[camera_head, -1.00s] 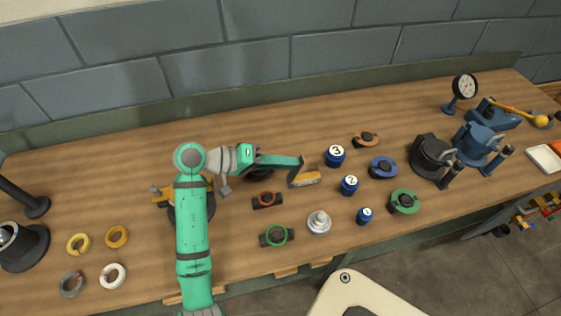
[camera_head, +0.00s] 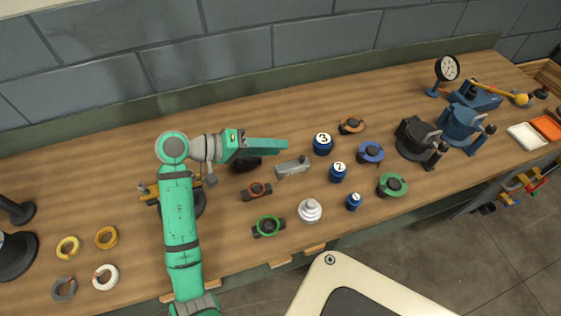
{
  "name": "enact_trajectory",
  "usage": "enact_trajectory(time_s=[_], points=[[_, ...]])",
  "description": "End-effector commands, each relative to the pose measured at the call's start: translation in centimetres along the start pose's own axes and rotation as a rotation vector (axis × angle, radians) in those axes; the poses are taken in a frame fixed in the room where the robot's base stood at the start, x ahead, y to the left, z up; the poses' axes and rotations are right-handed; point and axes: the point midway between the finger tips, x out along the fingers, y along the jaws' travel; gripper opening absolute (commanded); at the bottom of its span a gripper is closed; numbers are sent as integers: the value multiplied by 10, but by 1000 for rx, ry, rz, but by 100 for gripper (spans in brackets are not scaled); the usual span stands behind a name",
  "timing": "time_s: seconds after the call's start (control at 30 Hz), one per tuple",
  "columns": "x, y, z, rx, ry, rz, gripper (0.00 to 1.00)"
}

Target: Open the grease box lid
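The grease box seems to be the small grey oblong box (camera_head: 293,168) in the middle of the bench. Its grey lid lies flat and shut on top, with a small knob near its right end, and no contents show. My gripper (camera_head: 282,146) reaches in from the left, its green end just behind and above the box's left part. It looks apart from the box and knob. I see the fingers side-on as one bar, so their opening is hidden. Nothing visible is held.
A dark round thing (camera_head: 245,163) lies under my gripper. Blue can 3 (camera_head: 323,145) stands right of the box, with blue can 2 (camera_head: 338,173) nearer. The bench behind is clear.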

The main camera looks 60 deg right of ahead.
Motion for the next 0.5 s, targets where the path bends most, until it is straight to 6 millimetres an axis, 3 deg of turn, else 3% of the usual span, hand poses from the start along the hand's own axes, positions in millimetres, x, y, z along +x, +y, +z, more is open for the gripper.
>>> enact_trajectory(time_s=[0.37,0.5], points=[[-29,71,22,5,1,-1,34],[-37,91,43,3,2,0,34]])
